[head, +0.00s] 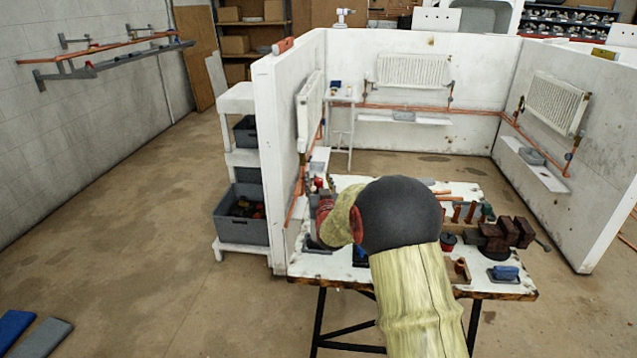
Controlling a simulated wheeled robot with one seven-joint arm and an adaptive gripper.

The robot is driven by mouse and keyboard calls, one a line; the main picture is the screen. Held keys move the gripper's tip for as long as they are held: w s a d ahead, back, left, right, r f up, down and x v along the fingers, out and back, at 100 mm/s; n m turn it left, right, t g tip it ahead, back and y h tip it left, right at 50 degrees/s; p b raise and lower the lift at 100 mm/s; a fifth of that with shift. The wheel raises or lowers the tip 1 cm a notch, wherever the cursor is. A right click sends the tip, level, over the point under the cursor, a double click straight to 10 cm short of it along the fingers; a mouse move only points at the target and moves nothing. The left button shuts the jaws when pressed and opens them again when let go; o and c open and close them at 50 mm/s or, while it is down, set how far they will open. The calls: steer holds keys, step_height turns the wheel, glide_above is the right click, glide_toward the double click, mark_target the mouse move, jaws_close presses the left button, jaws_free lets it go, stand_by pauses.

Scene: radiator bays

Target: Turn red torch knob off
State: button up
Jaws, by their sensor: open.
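My gripper (322,222) is at the end of my arm, over the left end of the workbench (500,290), close to the white partition. It is small and partly covered by my own wrist; its fingers are hard to make out. A small red knob-like thing (318,183) stands just behind it and looks apart from it. I cannot tell for sure whether this is the torch knob. My arm hides the middle of the bench, and no torch body is clearly visible.
A shelf with grey crates (240,213) stands left. Floor at left is mostly clear.

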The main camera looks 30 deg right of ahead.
steer(key=shift+c, duration=0.5)
jaws_close()
steer(key=shift+h, duration=0.3)
steer(key=shift+a+m+g+h, duration=0.15)
steer(key=shift+m+g+h, duration=0.75)
steer(key=shift+m+h, duration=0.55)
steer(key=m+g+h+p, duration=0.1)
steer(key=h+p, duration=0.1)
steer(key=m+g+h+p, duration=0.2)
steer(key=shift+r, duration=0.2)
steer(key=m+g+h+p, duration=0.3)
steer(key=g, duration=0.1)
steer(key=shift+f+m+g, duration=0.1)
steer(key=shift+m+g, duration=0.15)
steer(key=shift+g, duration=0.15)
steer(key=shift+f+m+g+h+p, duration=0.1)
steer(key=shift+m+g+h+p, duration=0.7)
steer(key=shift+m+g, duration=0.85)
steer(key=shift+n+g, duration=0.25)
steer(key=shift+g, duration=0.2)
